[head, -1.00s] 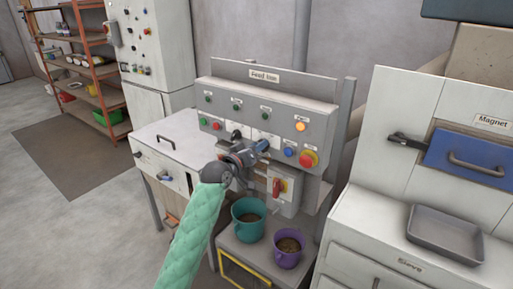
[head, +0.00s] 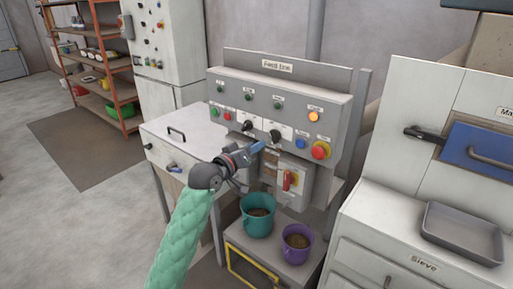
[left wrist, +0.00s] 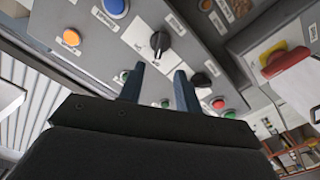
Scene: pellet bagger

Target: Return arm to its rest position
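My left arm, in a green padded sleeve, reaches up from the bottom of the head view. My left gripper (head: 262,146) is in front of the feed line control panel (head: 240,95), below its black knobs. In the left wrist view its two blue-grey fingers (left wrist: 160,88) stand apart with nothing between them. A black rotary knob (left wrist: 160,42) shows beyond the fingertips, and a second dark knob (left wrist: 201,80) lies by the right finger. I cannot tell the exact gap to the panel. My right gripper is not in view.
A red switch (head: 290,181) on a grey box sits just below the gripper. A teal bucket (head: 257,222) and a purple bucket (head: 297,250) hold pellets below. A grey tray (head: 461,236) lies at right. Open floor (head: 40,215) is at left.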

